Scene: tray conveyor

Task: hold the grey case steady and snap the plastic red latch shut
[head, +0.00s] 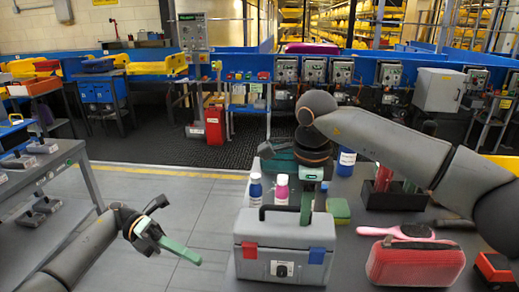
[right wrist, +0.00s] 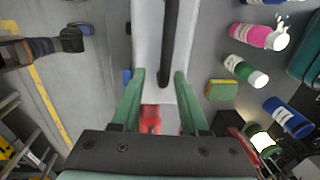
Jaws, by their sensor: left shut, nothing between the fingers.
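The grey case (head: 265,268) stands on the grey surface with its dark carry handle (head: 267,212) up. I cannot tell whether the red latch is open. My left gripper (head: 192,256) is shut and empty, left of the case and apart from it. My right gripper (head: 306,207) is above the case's right end.
Blue (head: 255,188) and pink (head: 282,188) bottles and a sponge (head: 338,209) stand behind the case. A red hard case (head: 414,265) and a pink brush (head: 398,231) lie to the right. The floor left of the case is clear.

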